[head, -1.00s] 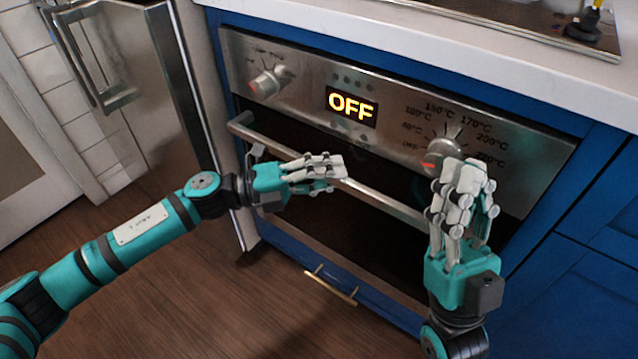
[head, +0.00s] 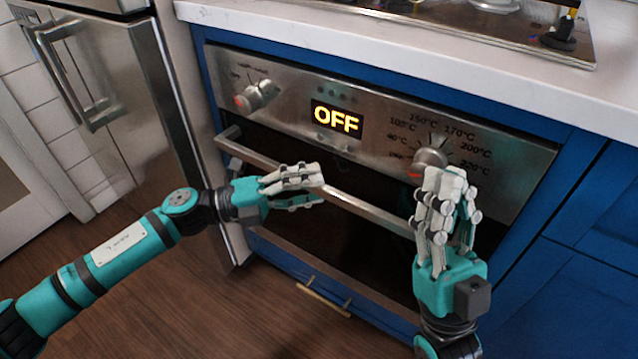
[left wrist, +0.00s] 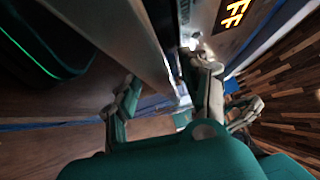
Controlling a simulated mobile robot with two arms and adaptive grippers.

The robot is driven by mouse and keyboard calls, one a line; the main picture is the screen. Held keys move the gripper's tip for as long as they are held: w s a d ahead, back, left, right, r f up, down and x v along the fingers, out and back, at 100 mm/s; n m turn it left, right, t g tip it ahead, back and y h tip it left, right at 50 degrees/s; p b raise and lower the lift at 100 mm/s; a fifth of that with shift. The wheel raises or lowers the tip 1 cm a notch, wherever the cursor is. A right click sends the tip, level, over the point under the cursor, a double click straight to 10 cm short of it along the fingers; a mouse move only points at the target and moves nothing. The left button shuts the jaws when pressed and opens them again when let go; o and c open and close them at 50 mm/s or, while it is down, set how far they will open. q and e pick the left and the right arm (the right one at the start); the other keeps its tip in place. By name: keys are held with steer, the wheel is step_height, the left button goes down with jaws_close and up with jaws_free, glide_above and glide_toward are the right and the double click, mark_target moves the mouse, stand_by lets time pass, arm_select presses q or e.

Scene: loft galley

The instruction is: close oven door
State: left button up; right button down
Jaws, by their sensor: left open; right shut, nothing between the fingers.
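The oven door (head: 310,222) is a dark panel below the steel control panel. It looks upright and flush, or nearly flush, with the blue cabinet front; a small gap cannot be ruled out. Its long steel handle (head: 372,212) runs across the top of the door. My left gripper (head: 320,187) is open in front of the handle's left-middle part, its fingers pointing right and overlapping the bar; I cannot tell if they touch. It also shows in the left wrist view (left wrist: 168,92). My right gripper (head: 455,185) is shut and empty, pointing up in front of the right knob and handle end.
The control panel has a left knob (head: 256,96), an OFF display (head: 337,118) and a right knob (head: 431,158). A white countertop (head: 400,62) juts above. A steel fridge (head: 120,100) stands at left. A drawer with a brass handle (head: 323,299) is below. Wood floor is clear at lower left.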

arm_select(q)
steer(key=s+a, duration=0.1)
steer(key=a, duration=0.8)
steer(key=shift+s+a+f, duration=0.25)
steer(key=shift+a+f, duration=0.1)
steer(key=shift+a, duration=0.05)
